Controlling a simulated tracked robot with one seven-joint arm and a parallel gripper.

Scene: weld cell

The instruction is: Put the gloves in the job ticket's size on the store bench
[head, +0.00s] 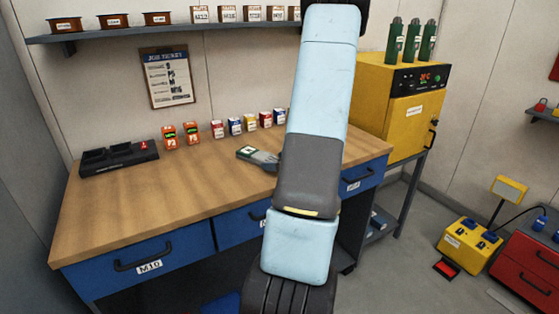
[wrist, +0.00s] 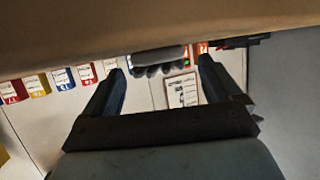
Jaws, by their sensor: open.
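A grey pair of gloves (head: 262,159) with a pale and green tag lies on the wooden bench (head: 130,200), partly hidden behind my arm; its size is not legible. The job ticket (head: 168,77) hangs on the wall above the bench; its lines are too small to read surely. My gripper (wrist: 162,78) is open in the wrist view, which looks upside down across the bench. The grey glove fingers (wrist: 160,68) show beyond and between its fingertips, apart from them. Nothing is held. In the head view my arm hides the gripper.
Small coloured boxes (head: 235,126) and two orange boxes (head: 169,137) line the bench's back. A black tray (head: 119,158) stands at left. A shelf (head: 170,30) above holds boxes. A yellow oven (head: 400,100) with green canisters (head: 412,42) stands right. The bench's front left is clear.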

